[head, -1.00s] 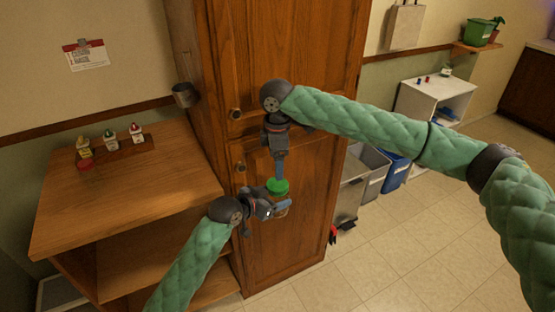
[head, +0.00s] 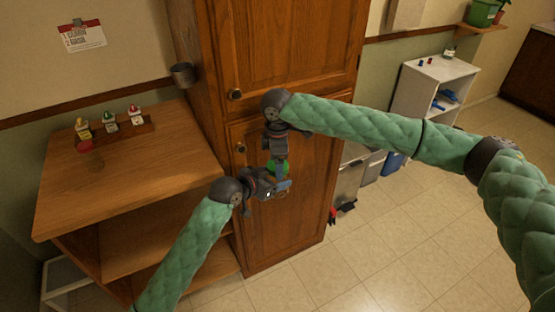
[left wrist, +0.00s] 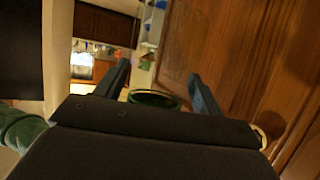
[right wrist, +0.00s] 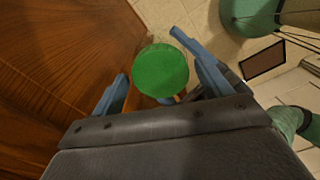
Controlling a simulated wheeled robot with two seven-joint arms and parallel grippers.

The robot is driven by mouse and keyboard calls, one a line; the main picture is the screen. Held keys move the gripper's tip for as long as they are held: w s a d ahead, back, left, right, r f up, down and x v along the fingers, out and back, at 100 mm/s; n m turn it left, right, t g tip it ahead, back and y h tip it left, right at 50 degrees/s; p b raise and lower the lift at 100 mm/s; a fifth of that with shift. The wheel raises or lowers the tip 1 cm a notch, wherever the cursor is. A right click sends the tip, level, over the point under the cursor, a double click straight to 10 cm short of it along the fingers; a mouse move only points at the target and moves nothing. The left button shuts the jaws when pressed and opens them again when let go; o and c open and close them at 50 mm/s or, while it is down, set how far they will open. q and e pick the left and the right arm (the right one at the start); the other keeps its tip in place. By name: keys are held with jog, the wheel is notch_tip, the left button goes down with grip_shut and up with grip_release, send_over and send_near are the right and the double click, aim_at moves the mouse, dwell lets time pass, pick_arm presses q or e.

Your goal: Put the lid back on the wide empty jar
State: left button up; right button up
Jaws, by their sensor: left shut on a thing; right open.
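A round green lid (right wrist: 160,72) lies between the spread fingers of my right gripper (right wrist: 160,68) in the right wrist view. In the head view the lid (head: 277,167) is partly covered by the right gripper (head: 277,160), which points down over it and is open. My left gripper (head: 281,187) is shut on the jar just below. Its fingers show in the left wrist view, with a dark green rim (left wrist: 155,98) between them. The jar's body is almost wholly hidden, so how the lid sits on it cannot be told.
A tall wooden cabinet (head: 290,230) stands close behind both grippers. The tiled floor (head: 390,250) at right is open.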

jog(key=c, duration=1)
jog(key=o, duration=1.1)
jog(key=shift+r, duration=0.1)
notch_tip(320, 180, up, 12)
jog(key=shift+f, duration=0.1)
